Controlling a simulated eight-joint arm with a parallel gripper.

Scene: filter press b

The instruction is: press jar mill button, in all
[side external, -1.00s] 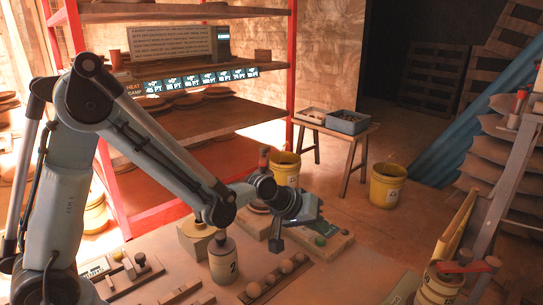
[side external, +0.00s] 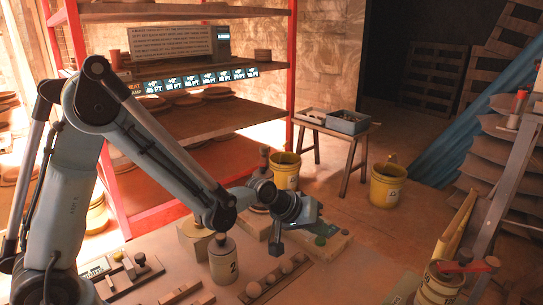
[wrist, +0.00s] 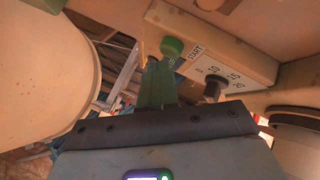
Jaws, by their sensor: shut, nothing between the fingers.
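The round green button (wrist: 172,46) sits on a pale control box (wrist: 222,42), beside the word START. A numbered dial with a dark knob (wrist: 215,86) is on the same box. In the side view the green button (side external: 320,241) shows on a low tan block right of my gripper. My gripper (wrist: 159,66) has its green fingers shut and empty, with the tips right beside the button. I cannot tell whether they touch it. In the side view my gripper (side external: 321,229) points down towards the button, and its fingertips are hard to make out.
A grey jar marked 2 (side external: 223,262) stands left of my gripper. Yellow buckets (side external: 386,187) and a small wooden stool (side external: 340,140) stand behind. A red-framed shelf (side external: 185,120) fills the back left.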

